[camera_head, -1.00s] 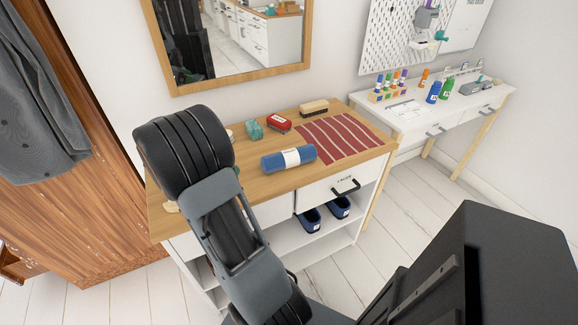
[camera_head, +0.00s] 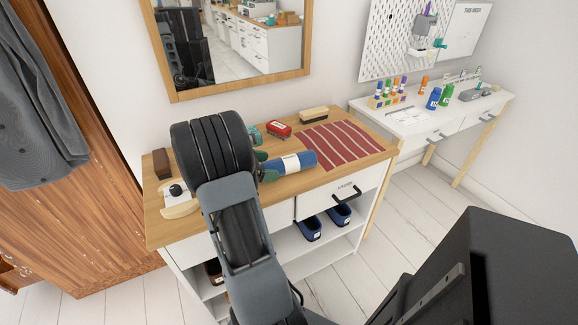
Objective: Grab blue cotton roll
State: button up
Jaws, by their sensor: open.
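The blue cotton roll (camera_head: 306,159) lies on its side on the wooden top of the dresser, with a white label around its middle. My gripper (camera_head: 264,167) is at the roll's left end, mostly hidden behind my thick black wrist link. Only dark green finger parts show beside that end, and the jaws are open. I cannot tell whether the fingers touch the roll or reach around it.
A teal object (camera_head: 256,134), a red tin (camera_head: 279,129) and a brush (camera_head: 313,114) stand behind the roll. A red striped cloth (camera_head: 335,143) lies to its right. A brown block (camera_head: 161,163) and a wooden piece with a black knob (camera_head: 180,201) are left of my arm.

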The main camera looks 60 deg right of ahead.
jog(key=shift+x, duration=0.95)
jog(key=shift+c, duration=0.4)
jog(key=c, duration=1)
jog(key=shift+r, duration=0.1)
